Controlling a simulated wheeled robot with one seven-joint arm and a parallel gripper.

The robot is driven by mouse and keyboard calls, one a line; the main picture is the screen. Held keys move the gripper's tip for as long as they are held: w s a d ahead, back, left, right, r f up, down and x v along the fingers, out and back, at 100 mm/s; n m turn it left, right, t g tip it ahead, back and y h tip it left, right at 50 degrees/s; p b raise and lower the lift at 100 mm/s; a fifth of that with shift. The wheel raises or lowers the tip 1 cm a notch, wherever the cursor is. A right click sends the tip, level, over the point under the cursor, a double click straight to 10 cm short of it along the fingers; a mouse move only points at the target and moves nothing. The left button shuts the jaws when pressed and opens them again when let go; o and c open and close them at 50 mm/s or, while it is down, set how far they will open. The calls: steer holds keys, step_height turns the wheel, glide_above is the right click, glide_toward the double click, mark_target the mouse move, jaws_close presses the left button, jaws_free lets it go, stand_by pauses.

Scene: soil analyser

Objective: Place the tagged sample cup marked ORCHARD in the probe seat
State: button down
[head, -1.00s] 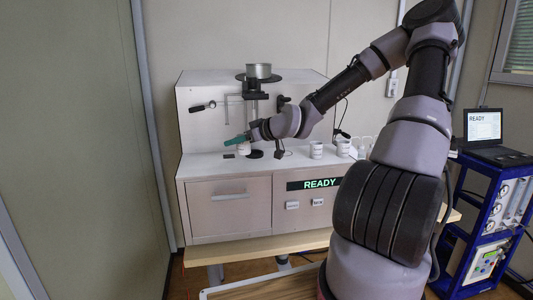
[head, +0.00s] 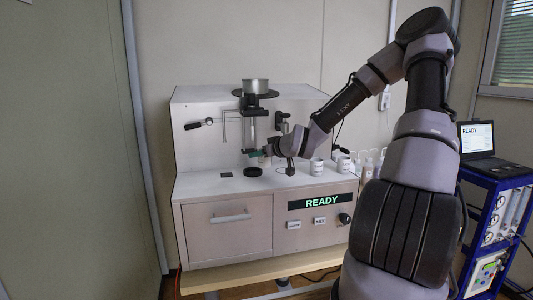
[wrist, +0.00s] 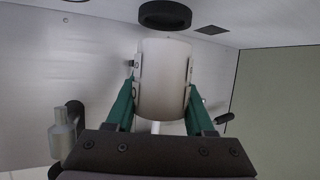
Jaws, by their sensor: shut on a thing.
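My gripper (head: 262,153) has green fingers and is shut on a white sample cup (wrist: 163,80). The cup is between the fingers in the wrist view, and a small part of it (head: 264,161) shows below them in the head view. Its marking cannot be read. A black ring (head: 253,171), which looks like the probe seat, lies on the analyser's counter; it also shows at the top of the wrist view (wrist: 165,15). The cup is apart from the ring, slightly right of it in the head view. Whether the cup touches the counter cannot be told.
Two white cups (head: 317,167) (head: 343,165) stand on the counter to the right, with bottles (head: 367,165) beyond. A small dark square (head: 226,174) lies left of the ring. A vertical clear tube (head: 248,132) hangs under the hopper (head: 255,87). The counter's front left is clear.

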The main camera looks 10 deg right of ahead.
glide_above(249, 170)
steer(key=s, duration=0.2)
steer(key=f, duration=0.2)
steer(key=shift+s+d+f, duration=0.2)
steer(key=shift+d+f, duration=0.15)
steer(key=shift+d, duration=0.05)
steer(key=shift+f+x, duration=0.2)
steer(key=shift+x, duration=0.8)
steer(key=shift+w+f, duration=0.25)
steer(key=shift+f, duration=0.1)
steer(key=shift+a+f, duration=0.1)
steer(key=shift+f, duration=0.05)
steer(key=shift+c, duration=1.4)
jaws_free()
